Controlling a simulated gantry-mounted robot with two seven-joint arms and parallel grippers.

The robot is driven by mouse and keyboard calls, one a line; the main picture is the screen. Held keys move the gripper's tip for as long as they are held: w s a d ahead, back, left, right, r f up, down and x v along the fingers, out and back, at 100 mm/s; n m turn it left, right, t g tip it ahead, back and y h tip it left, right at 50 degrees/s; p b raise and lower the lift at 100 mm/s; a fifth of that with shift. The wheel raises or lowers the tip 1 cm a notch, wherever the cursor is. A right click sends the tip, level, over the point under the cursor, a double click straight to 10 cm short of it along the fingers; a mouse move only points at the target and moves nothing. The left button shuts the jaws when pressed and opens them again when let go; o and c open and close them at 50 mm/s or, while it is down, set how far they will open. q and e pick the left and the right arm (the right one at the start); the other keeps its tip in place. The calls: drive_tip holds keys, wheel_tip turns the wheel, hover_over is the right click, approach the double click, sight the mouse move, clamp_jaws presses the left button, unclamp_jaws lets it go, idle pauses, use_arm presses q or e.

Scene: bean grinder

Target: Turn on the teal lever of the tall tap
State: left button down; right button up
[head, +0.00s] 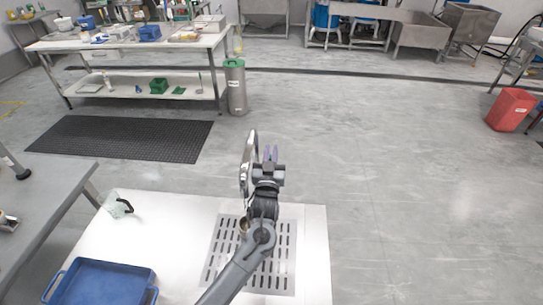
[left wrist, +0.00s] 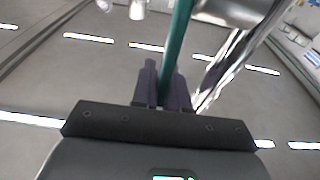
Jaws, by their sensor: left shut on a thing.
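The tall chrome tap (head: 247,165) stands at the white counter, just left of my left gripper (head: 270,155) in the head view. In the left wrist view its shiny metal (left wrist: 226,65) is at the upper right. The teal lever (left wrist: 178,38) runs down from the top edge of the wrist view to between the two dark fingers of my left gripper (left wrist: 163,88). The fingers are shut on the lever. The lever is hidden in the head view. My right gripper is out of view.
A blue tray (head: 103,262) and a clear glass jug (head: 117,204) are on the white counter (head: 170,225), left of my arm. A slotted drain plate (head: 222,245) lies under my arm. A grey table (head: 45,195) is at the left. Open floor is beyond the counter.

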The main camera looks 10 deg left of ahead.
use_arm(q)
drive_tip(key=shift+s+f+t, duration=0.2)
drive_tip(key=shift+f+t, duration=0.05)
drive_tip(key=shift+t, duration=0.05)
drive_tip(key=shift+r, duration=0.25)
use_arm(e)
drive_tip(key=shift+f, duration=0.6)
use_arm(q)
drive_tip(key=c, duration=1.2)
unclamp_jaws()
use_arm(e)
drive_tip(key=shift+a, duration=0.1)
use_arm(q)
drive_tip(key=shift+s, duration=0.15)
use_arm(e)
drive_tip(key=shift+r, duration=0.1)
use_arm(q)
drive_tip(key=shift+s+d+f, duration=0.15)
drive_tip(key=shift+s, duration=0.4)
drive_tip(key=p+v, duration=0.1)
drive_tip(key=v, duration=0.8)
drive_tip(key=shift+s+f+p, duration=0.25)
drive_tip(key=shift+p, duration=0.05)
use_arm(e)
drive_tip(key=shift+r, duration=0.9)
